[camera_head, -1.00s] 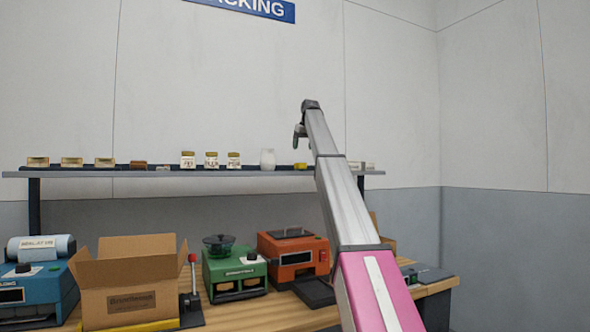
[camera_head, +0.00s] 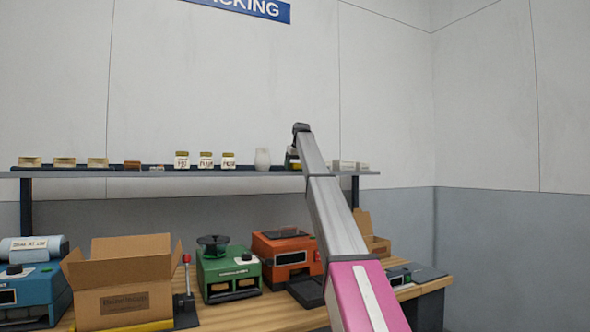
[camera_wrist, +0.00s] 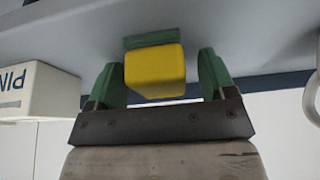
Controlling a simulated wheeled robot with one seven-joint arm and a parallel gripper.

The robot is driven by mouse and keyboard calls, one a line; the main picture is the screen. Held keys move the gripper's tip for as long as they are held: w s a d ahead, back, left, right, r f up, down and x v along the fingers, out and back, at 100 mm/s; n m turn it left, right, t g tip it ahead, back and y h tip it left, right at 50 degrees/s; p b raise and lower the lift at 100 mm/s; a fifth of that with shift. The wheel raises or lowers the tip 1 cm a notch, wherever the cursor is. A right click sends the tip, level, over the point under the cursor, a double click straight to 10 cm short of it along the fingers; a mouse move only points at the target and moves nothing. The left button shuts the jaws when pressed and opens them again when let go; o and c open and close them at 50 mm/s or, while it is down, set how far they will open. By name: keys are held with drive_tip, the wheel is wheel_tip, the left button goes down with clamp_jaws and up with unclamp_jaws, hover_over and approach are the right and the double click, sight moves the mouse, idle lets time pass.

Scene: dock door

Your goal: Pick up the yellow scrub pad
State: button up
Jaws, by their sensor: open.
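The yellow scrub pad (camera_wrist: 154,72), with a green layer on one face, is on the wall shelf (camera_head: 130,173). In the wrist view it lies between the two green fingers of my gripper (camera_wrist: 161,75). The fingers are open, with a narrow gap visible on each side of the pad. In the head view my gripper (camera_head: 292,157) is at the shelf, right of the pale jar, and hides most of the pad.
A pale jar (camera_head: 262,159) stands left of my gripper, and small white boxes (camera_head: 345,164) sit to its right; one lettered box (camera_wrist: 35,92) shows in the wrist view. Lidded jars (camera_head: 206,160) stand further left. Below, a workbench holds machines and an open carton (camera_head: 122,284).

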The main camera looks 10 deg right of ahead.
drive_tip(key=c, duration=1.1)
drive_tip(key=shift+o, duration=0.2)
drive_tip(key=shift+r, duration=0.15)
wheel_tip(320, 180, up, 10)
drive_tip(key=shift+f, duration=0.1)
drive_tip(key=shift+o, duration=0.9)
drive_tip(key=shift+s, duration=0.1)
drive_tip(key=shift+c, duration=0.3)
